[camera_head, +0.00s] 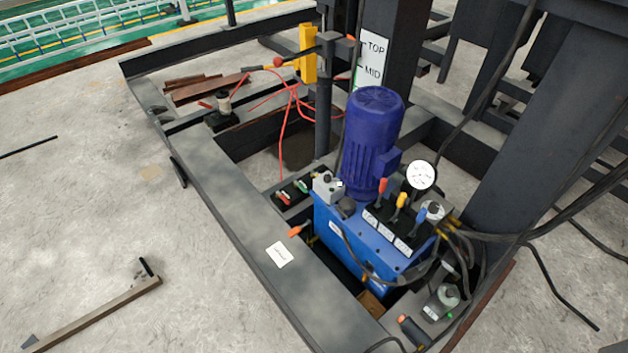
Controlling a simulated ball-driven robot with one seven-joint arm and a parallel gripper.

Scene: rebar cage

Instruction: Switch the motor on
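A dark blue finned motor (371,140) stands upright on a lighter blue hydraulic power unit (350,240) inside the steel frame, right of centre. A small grey box (327,187) with a dark knob sits beside the motor's base. Left of it is a black plate (291,192) with red and green parts, too small to make out. A second grey box (440,302) with a round knob and a small green spot is at the lower right. I cannot read which of these is the motor's switch or its setting. My gripper is not in view.
Levers with red (383,186), yellow (401,200) and blue (421,215) handles stand on the unit beside a white gauge (421,175). Black hoses (580,217) run right. A steel beam (235,220) edges the left; the concrete floor (90,210) beyond is mostly clear.

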